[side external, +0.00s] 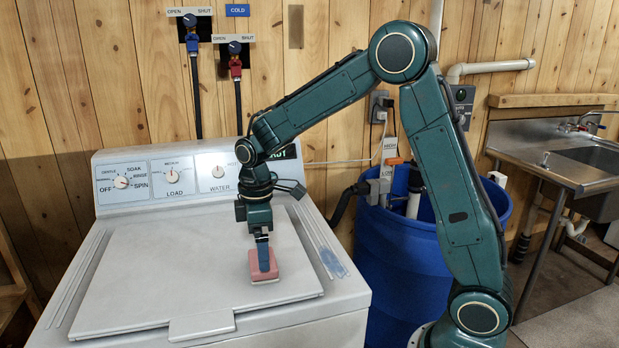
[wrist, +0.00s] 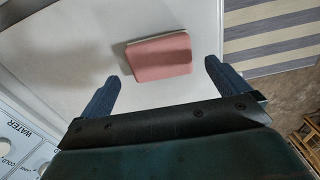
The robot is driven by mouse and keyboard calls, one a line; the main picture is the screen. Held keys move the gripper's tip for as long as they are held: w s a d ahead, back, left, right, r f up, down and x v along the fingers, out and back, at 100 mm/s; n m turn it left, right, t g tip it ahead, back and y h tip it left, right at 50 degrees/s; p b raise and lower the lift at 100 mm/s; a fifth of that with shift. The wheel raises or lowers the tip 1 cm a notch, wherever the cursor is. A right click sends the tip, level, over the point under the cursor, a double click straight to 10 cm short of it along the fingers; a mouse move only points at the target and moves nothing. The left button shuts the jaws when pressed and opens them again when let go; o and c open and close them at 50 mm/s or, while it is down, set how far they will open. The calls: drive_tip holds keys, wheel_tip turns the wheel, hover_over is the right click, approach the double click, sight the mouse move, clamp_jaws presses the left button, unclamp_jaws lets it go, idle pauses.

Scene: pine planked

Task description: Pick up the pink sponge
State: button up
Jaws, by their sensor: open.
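The pink sponge (side external: 264,267) lies on the closed white lid (side external: 150,265) of the washing machine, toward its right side. My gripper (side external: 262,262) is over it in the side external view, its blue fingers overlapping the sponge there. In the wrist view the pink sponge (wrist: 159,57) has a pale edge and lies beyond and between the two blue fingertips of my gripper (wrist: 160,72). The fingers are spread wide and empty. I cannot tell the exact height of the fingertips above the lid.
The washer's control panel (side external: 195,178) with dials rises behind the lid. A blue barrel (side external: 405,270) stands right of the machine, and a metal sink (side external: 590,165) is at the far right. The left half of the lid is clear.

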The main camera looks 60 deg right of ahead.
drive_tip(key=shift+f, duration=2.4)
drive_tip(key=c, duration=0.9)
drive_tip(key=shift+r, duration=0.15)
wheel_tip(320, 180, up, 20)
drive_tip(key=shift+f, duration=0.1)
